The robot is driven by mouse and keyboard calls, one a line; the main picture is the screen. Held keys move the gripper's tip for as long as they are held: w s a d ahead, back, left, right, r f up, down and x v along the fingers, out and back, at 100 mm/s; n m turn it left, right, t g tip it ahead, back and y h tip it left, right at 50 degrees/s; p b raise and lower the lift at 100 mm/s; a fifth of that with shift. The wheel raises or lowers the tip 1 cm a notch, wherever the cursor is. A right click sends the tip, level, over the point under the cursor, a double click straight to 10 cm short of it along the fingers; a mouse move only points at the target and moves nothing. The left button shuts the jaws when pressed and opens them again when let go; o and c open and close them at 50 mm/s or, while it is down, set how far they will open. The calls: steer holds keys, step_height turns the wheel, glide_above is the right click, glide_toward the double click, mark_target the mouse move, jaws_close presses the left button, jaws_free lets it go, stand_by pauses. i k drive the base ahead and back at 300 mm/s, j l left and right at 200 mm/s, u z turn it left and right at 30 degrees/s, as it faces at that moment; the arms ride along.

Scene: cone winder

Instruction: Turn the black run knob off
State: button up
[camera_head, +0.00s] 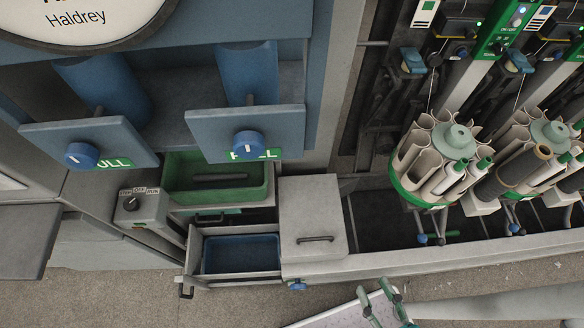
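The black run knob (130,204) sits on top of a small grey switch box (142,209) at the left, beside the open drawers. A small label strip with several words runs behind the knob. The knob's pointer is too small to read surely. My gripper (374,288) is at the bottom centre-right, far to the right of the box and nearer the camera. Its two greenish-grey fingers stand apart with nothing seen between them. It touches neither knob nor box.
Two blue panels with blue knobs (82,155) (249,145) overhang the box. A green tray (217,180) and an open drawer with a blue bin (240,254) lie right of it. Winder units with cones (437,155) fill the right. The floor (110,297) at bottom left is clear.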

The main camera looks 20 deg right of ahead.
mark_target(131, 203)
steer(key=i+j+z, duration=0.25)
steer(key=j, duration=1.05)
steer(key=k+j+z, duration=0.1)
steer(key=j+z, duration=0.15)
steer(key=j, duration=1.05)
steer(key=k+l+u, duration=0.1)
steer(key=k+u, duration=0.15)
steer(key=k, duration=0.2)
steer(key=k+u, duration=0.25)
steer(key=k, duration=0.2)
